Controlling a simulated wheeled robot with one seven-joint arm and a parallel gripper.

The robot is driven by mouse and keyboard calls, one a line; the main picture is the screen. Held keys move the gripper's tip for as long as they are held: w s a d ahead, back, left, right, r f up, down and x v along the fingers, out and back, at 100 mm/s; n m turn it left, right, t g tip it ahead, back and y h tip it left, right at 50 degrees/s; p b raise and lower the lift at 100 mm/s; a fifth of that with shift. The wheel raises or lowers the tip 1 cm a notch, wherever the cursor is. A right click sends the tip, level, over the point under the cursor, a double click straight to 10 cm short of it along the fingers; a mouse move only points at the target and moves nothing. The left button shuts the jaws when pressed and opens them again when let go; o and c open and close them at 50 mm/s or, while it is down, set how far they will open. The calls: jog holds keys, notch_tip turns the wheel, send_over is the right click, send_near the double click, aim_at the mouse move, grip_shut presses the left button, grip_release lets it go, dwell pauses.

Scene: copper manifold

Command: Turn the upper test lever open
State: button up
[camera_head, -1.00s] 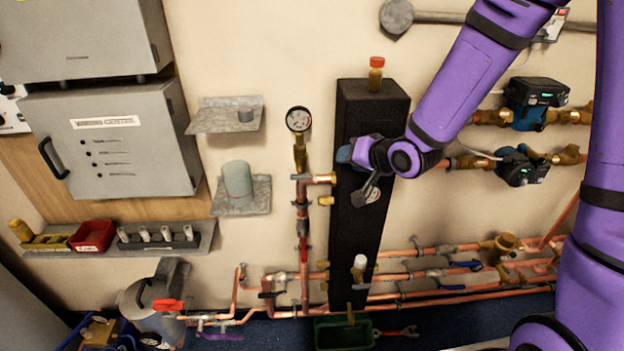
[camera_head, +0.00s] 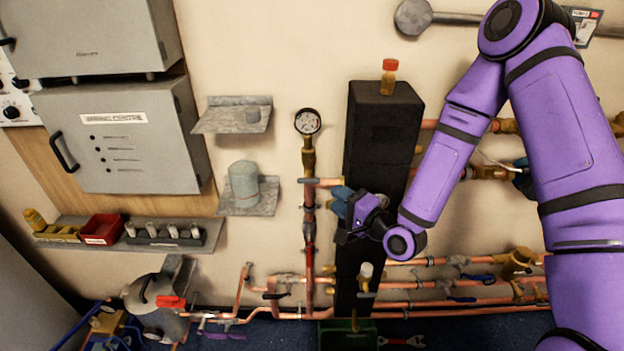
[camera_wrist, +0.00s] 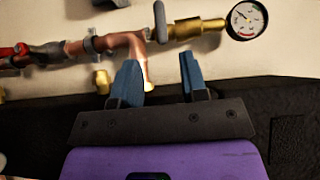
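A small grey lever (camera_head: 310,181) sits crosswise on the vertical copper pipe, under the brass stem of the round pressure gauge (camera_head: 308,122). In the wrist view the lever (camera_wrist: 160,22) stands upright across the pipe, just beyond the fingertips, with the gauge (camera_wrist: 246,19) to its right. My gripper (camera_head: 341,207) is in front of the black column, right of the pipe and a little below the lever. In the wrist view my gripper (camera_wrist: 161,80) has its two blue fingers apart with nothing held. A copper elbow with a brass end (camera_wrist: 148,84) shows beside the left finger.
The black column (camera_head: 383,140) stands behind my gripper, with a red-capped bottle (camera_head: 389,78) on top. Metal shelves (camera_head: 250,195) are left of the pipe. Copper pipes (camera_head: 430,304) run low along the wall. The wall between shelves and pipe is bare.

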aim_at(312, 183)
jog(key=x, duration=1)
jog(key=shift+w+a+r, duration=0.1)
jog(key=shift+w+a, duration=0.15)
jog(key=shift+a, duration=0.05)
grip_shut()
